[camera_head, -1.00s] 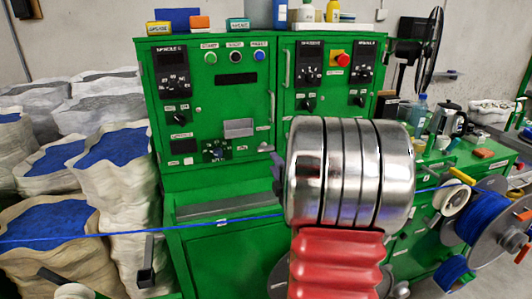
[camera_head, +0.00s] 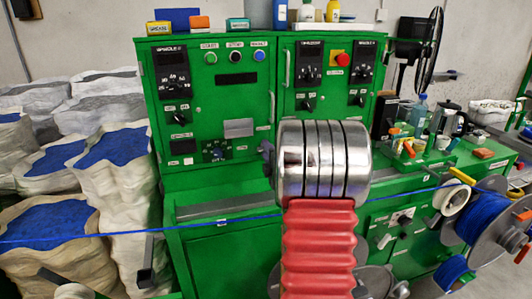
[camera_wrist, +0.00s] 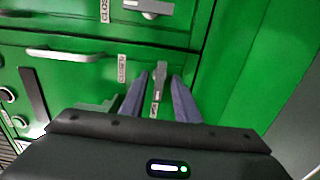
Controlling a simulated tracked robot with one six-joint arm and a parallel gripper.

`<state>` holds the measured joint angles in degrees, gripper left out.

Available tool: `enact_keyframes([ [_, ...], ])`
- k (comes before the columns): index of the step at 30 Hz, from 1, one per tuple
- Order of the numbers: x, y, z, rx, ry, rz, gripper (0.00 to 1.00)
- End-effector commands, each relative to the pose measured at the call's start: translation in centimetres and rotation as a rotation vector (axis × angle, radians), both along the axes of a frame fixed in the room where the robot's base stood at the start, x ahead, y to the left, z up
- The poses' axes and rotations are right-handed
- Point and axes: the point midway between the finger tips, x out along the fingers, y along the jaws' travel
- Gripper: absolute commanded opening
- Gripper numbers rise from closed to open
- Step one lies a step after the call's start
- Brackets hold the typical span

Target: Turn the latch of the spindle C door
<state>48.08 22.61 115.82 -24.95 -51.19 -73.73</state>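In the wrist view a grey lever latch (camera_wrist: 158,82) sits on a green door face, beside small white labels. My gripper (camera_wrist: 159,78) has its two blue-grey fingers on either side of this lever. It is open, with a gap showing beside the lever; I cannot tell whether a finger touches it. In the head view my gripper (camera_head: 266,150) shows only partly, left of my silver wrist, in front of the green cabinet (camera_head: 215,100). My arm hides the latch there. The door's name is too blurred to read.
Another latch (camera_wrist: 150,7) is at the top of the wrist view, and a long door handle (camera_wrist: 60,55) at left. A blue cable (camera_head: 120,233) runs across the front to a blue spool (camera_head: 488,215). Bottles and small items stand on the right bench.

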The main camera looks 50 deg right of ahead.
Motion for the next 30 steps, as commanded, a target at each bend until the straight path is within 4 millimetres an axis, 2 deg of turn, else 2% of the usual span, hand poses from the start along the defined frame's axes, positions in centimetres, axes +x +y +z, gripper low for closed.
enact_keyframes([
  [2,-0.02,0.00,0.00,0.000,0.000,0.000,0.28],
  [14,-0.04,0.02,-0.05,0.000,0.001,0.000,0.00],
  [18,-0.04,0.03,-0.09,0.001,0.002,0.000,0.00],
  [19,0.03,0.65,-0.08,0.002,0.001,0.002,0.00],
  [30,0.12,0.23,-0.20,0.046,-0.021,0.004,0.00],
])
